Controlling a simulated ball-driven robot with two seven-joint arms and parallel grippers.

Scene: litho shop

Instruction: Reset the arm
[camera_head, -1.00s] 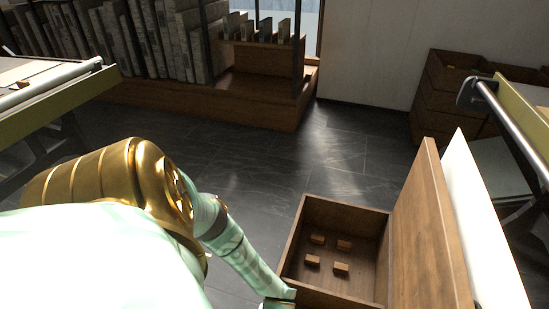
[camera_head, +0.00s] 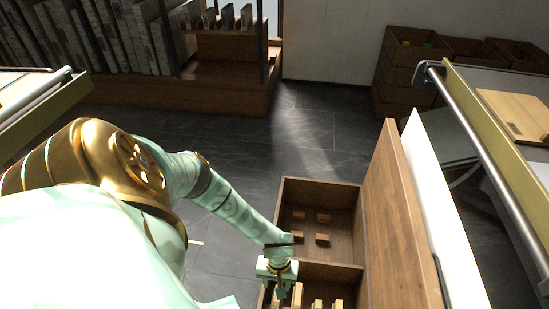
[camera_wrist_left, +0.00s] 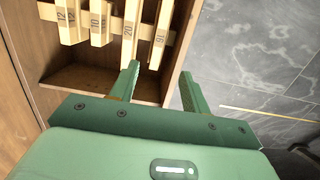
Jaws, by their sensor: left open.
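My left arm comes in from the left in the head view and reaches down to a wooden box. Its gripper (camera_head: 282,294) is at the box's front compartment, near the left wall. In the left wrist view the gripper (camera_wrist_left: 159,72) has its two green fingers spread wide, with nothing held between them. The fingers are near the box wall, close to a row of numbered wooden pieces (camera_wrist_left: 131,32). Whether a finger touches the wall or a piece, I cannot tell. My right gripper is not in view.
The wooden box (camera_head: 319,184) has a raised wooden panel (camera_head: 394,215) on its right and small blocks (camera_head: 322,239) in its rear compartment. A table with a metal rail (camera_head: 480,140) stands at right, crates (camera_head: 401,72) behind. Dark floor (camera_head: 310,135) is open behind the box.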

